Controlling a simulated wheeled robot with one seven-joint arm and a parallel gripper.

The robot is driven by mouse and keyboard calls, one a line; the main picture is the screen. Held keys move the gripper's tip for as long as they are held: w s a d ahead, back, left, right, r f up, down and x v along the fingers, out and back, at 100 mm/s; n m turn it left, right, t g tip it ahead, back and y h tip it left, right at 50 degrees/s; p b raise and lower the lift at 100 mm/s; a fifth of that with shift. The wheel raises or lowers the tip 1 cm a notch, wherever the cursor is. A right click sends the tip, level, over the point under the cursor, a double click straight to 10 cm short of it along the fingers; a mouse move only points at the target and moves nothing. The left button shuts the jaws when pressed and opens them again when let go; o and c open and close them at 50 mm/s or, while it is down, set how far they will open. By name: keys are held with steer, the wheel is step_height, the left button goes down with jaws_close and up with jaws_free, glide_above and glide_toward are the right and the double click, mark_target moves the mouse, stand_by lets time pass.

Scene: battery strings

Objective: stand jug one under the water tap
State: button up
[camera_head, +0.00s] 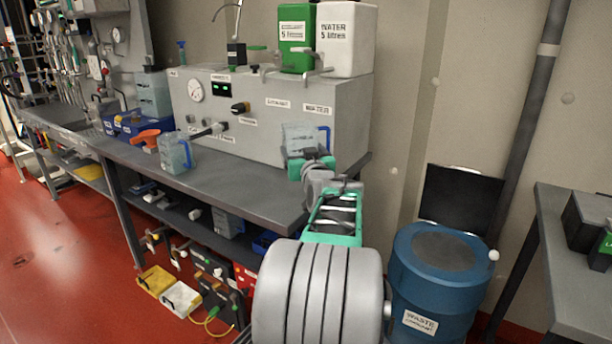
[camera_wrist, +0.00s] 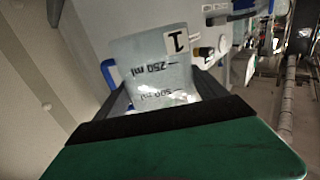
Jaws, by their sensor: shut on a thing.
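Jug one (camera_wrist: 160,75) is a clear jug with a "1" label, 250 and 500 ml marks and a blue handle. It fills the middle of the wrist view, between the dark fingers of my gripper (camera_wrist: 160,112). In the head view jug one (camera_head: 299,136) is held up in front of the right end of the grey machine, and my gripper (camera_head: 308,158) is shut on it. A white container marked "WATER 5 litres" (camera_head: 347,45) stands on the machine. A grey tap-like fitting (camera_head: 318,73) is in front of its base; I cannot tell for sure whether it is the water tap.
A second clear jug (camera_head: 175,154) with a blue handle stands on the grey bench (camera_head: 235,186), near a spout (camera_head: 208,131) on the grey machine (camera_head: 262,130). An orange object (camera_head: 146,137) lies to its left. A blue waste drum (camera_head: 437,282) stands right of the bench.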

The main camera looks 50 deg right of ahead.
steer(key=d+f, duration=0.1)
steer(key=f, duration=0.1)
steer(key=w+d+f, duration=0.1)
steer(key=d+f, duration=0.2)
steer(key=shift+w+f, duration=0.3)
steer(key=shift+w, duration=0.1)
steer(key=shift+d+f+b, duration=0.15)
steer(key=shift+f+b, duration=0.35)
steer(key=shift+f, duration=1.25)
steer(key=o, duration=1.8)
steer(key=shift+r, duration=0.1)
steer(key=shift+r, duration=0.15)
steer(key=v, duration=1.2)
